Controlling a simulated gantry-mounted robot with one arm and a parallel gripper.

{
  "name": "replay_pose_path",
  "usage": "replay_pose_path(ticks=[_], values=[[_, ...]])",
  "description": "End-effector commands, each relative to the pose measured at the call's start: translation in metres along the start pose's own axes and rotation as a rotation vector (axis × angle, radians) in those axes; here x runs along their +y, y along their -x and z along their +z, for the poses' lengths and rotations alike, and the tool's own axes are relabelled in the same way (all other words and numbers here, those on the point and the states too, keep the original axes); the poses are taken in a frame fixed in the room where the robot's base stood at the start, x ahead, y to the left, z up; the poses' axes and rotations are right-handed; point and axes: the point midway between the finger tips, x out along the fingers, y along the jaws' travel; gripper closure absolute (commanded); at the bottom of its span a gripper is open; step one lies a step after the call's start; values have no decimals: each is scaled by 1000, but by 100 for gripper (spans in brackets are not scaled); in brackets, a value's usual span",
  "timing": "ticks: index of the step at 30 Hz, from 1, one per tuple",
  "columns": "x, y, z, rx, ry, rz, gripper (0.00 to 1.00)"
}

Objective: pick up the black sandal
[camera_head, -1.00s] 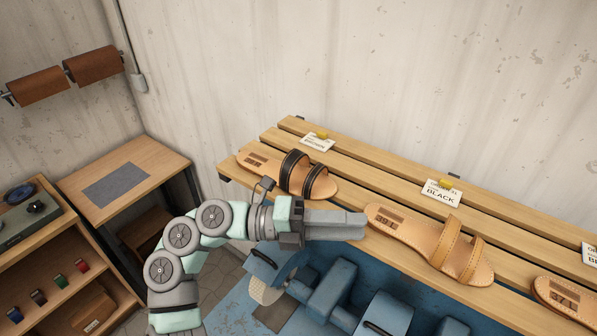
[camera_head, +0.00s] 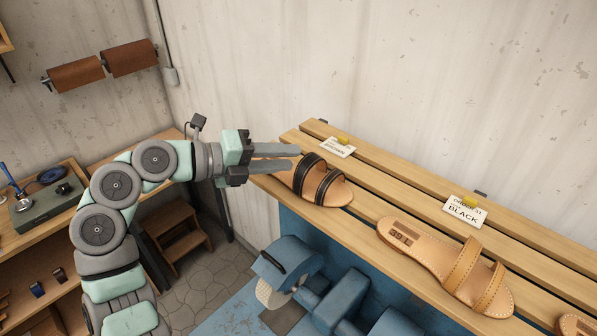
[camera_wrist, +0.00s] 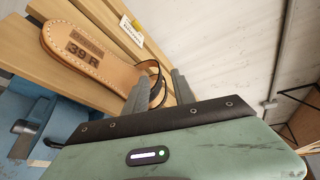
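The black sandal (camera_head: 322,184) has a tan sole and two black straps. It lies at the left end of the slatted shelf. In the camera_wrist view its sole (camera_wrist: 85,55) is stamped 39 R. My gripper (camera_head: 296,157) is open and empty, its two fingers apart, at the heel end in the camera_head view, where it covers part of the sole. In the camera_wrist view the fingertips (camera_wrist: 158,76) overlap the black strap; whether they touch it I cannot tell.
A tan-strapped sandal (camera_head: 448,265) lies to the right; a card reading BLACK (camera_head: 464,210) stands behind it. Another card (camera_head: 337,147) is behind the black sandal. A blue machine (camera_head: 318,285) stands below the shelf; the wall (camera_head: 380,70) rises behind.

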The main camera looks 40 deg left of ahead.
Motion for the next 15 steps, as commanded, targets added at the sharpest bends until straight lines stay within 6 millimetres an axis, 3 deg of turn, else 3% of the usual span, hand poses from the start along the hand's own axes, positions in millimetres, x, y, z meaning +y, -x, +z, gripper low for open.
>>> replay_pose_path(ticks=[9, 15], values=[[1, -42, 0, 4, 3, 0, 69], [2, -47, 0, 2, 2, 1, 69]])
